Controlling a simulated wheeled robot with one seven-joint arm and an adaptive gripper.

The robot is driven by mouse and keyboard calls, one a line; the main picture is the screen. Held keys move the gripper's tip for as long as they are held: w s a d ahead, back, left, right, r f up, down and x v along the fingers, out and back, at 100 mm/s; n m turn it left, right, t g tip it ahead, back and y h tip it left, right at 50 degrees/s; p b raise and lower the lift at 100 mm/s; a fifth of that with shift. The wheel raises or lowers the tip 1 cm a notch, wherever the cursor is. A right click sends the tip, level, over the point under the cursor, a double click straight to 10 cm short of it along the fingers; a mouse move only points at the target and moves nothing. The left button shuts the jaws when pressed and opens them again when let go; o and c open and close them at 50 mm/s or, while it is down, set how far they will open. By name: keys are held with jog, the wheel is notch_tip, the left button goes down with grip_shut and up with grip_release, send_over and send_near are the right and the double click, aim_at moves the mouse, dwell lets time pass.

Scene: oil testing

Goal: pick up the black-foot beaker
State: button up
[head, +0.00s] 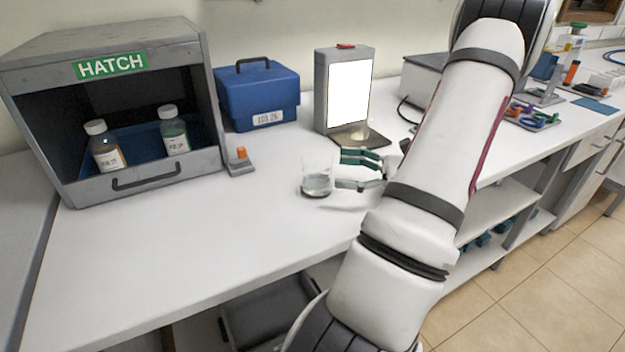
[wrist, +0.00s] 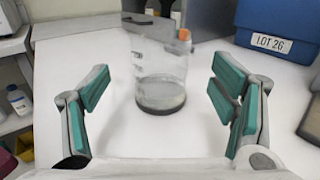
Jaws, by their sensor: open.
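The black-foot beaker (head: 317,181) is clear glass with a dark base and stands upright on the white bench, left of my gripper in the head view. In the wrist view the beaker (wrist: 160,75) stands ahead of my gripper, between the lines of its two fingers, with its dark base toward me. My gripper (head: 352,170) is open and empty, its green-padded fingers pointing at the beaker. In the wrist view the gripper (wrist: 165,100) has its fingers spread on either side with a gap to the glass.
A light panel (head: 348,90) with a dark base stands just behind the beaker. A blue case (head: 257,95) and a grey hatch (head: 110,45) with two bottles stand at the back left. A small block with an orange button (head: 241,160) is beside the hatch. The front left bench is clear.

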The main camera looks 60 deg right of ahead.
aim_at(313, 172)
jog(key=shift+f, duration=0.85)
jog(key=shift+w+f, duration=0.1)
jog(key=shift+w, duration=0.15)
jog(key=shift+b+x, duration=0.3)
jog(key=shift+x, duration=3.2)
jog(key=shift+c, duration=0.6)
jog(key=c, duration=1.3)
